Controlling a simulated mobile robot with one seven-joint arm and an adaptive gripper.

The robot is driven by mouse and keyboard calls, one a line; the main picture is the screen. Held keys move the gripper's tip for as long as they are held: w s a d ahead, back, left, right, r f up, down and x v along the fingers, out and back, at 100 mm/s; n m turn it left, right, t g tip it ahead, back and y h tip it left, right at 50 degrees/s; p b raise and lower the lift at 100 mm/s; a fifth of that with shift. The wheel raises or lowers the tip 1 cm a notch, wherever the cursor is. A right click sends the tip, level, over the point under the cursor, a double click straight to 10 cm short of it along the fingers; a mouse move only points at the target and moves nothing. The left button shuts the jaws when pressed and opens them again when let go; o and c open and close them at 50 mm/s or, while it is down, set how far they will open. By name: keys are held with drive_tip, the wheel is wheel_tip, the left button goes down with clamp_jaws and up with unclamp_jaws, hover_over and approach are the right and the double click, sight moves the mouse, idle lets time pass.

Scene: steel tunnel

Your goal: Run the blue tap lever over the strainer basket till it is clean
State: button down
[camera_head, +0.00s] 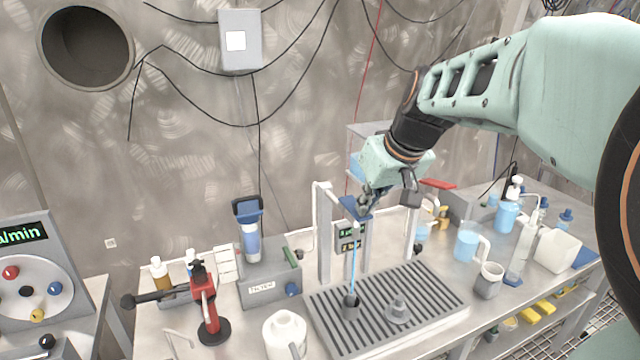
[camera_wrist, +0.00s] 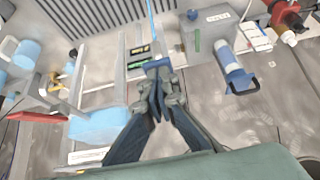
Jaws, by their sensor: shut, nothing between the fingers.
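The blue tap lever (camera_head: 354,207) sits on top of the tap between two grey posts. A thin blue stream of water (camera_head: 353,262) falls from the tap onto a small dark cup-like piece (camera_head: 350,306) on the slatted drain tray (camera_head: 440,292). A grey flanged piece with a raised knob (camera_head: 398,309) stands to its right. I cannot tell for sure which is the strainer basket, or whether it is clean. My gripper (camera_head: 363,209) is shut and empty right at the lever; in the wrist view its fingertips (camera_wrist: 158,82) meet or nearly meet the lever (camera_wrist: 158,64).
A grey box with a blue-capped filter (camera_head: 250,240) and a red clamp stand (camera_head: 207,305) are to the left. Blue beakers, a grey mug (camera_head: 488,280) and bottles crowd the right. A small display (camera_head: 349,238) is behind the tap.

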drive_tip(key=shift+r, duration=0.1)
drive_tip(key=shift+r+p, duration=0.5)
drive_tip(key=shift+r, duration=0.25)
